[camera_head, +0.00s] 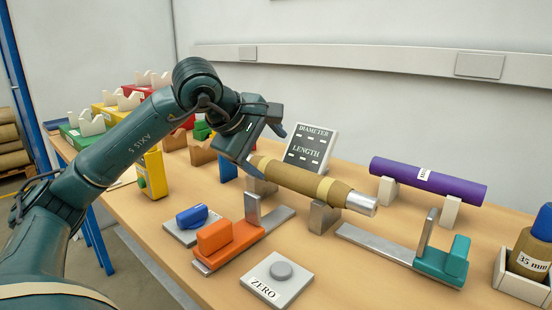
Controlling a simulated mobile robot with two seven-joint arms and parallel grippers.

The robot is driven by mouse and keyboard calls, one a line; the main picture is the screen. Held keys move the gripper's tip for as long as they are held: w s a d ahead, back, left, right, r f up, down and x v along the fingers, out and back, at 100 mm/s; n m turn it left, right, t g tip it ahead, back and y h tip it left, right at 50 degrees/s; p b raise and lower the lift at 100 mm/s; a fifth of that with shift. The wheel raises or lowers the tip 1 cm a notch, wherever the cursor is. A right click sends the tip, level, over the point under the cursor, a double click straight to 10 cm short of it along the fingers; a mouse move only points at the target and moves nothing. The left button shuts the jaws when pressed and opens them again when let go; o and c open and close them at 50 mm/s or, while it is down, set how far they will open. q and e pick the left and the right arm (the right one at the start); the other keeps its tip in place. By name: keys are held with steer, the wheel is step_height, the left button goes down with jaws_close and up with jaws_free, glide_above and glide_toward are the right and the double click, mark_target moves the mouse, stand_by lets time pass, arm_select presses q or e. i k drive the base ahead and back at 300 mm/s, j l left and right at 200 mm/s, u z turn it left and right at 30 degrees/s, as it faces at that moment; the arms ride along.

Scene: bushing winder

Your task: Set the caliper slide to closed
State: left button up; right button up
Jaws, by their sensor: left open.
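Two caliper-like tools lie on the table. One has an orange block (214,238) and an upright metal jaw (253,211) on a flat metal rail that runs on to the right. The other has a teal block (457,254) and an upright metal jaw (427,232), with its rail (370,242) running left. I cannot tell which part of either one slides. My left gripper (262,144) is open, above and behind the orange tool, near the left end of a brown wound bushing (300,178). It touches neither tool. My right gripper is out of view.
The bushing with its silver end rests on grey supports (323,217). A purple roll (428,181) lies on white stands. A ZERO button plate (277,278) is at the front. A DIAMETER/LENGTH display (310,148) stands behind. A 35 mm roll (533,257) is at right.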

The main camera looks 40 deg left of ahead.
mark_target(218, 243)
steer(key=k+j, duration=0.1)
steer(key=k, duration=0.9)
